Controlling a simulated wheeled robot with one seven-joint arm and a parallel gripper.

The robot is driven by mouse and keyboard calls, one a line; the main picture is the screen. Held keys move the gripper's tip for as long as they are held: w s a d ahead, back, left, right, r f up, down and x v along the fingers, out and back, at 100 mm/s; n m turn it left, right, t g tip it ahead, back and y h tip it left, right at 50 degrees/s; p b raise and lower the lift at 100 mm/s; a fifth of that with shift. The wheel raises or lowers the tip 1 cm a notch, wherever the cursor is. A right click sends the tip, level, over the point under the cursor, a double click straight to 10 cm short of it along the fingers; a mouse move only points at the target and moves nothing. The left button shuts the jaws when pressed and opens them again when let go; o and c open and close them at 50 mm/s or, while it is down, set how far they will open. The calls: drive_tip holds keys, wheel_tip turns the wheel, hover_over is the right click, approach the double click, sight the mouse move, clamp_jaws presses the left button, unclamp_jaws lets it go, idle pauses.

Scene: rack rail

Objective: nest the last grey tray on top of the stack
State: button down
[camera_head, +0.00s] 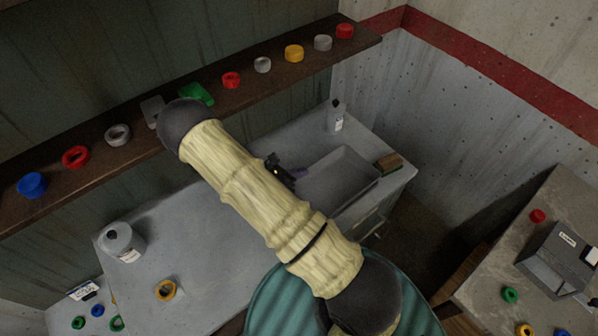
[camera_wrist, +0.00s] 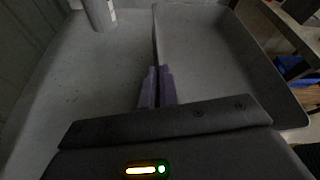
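A grey tray (camera_head: 341,178) is at the right end of the grey counter, beside my gripper (camera_head: 288,173). In the wrist view, the tray (camera_wrist: 262,65) lies on the right, open side up, with its near side wall running away from my fingers. My gripper's purple fingertips (camera_wrist: 156,86) are close together on either side of that wall, pinching its rim. I cannot tell whether the tray rests on something or hangs slightly clear. No separate stack of trays can be made out; my arm covers the middle of the counter in the head view.
A wall shelf (camera_head: 262,50) with coloured pieces runs above.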

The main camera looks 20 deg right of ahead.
drive_tip(key=shift+f+b, duration=0.75)
drive_tip(key=shift+f, duration=0.25)
idle(0.4)
drive_tip(key=c, duration=1.6)
unclamp_jaws()
drive_tip(key=shift+c, duration=0.7)
drive_tip(key=a+r+p, duration=0.3)
drive_tip(key=a+r, duration=0.1)
drive_tip(key=shift+s+a, duration=0.3)
drive_tip(key=shift+s, duration=0.15)
drive_tip(key=shift+f, duration=0.1)
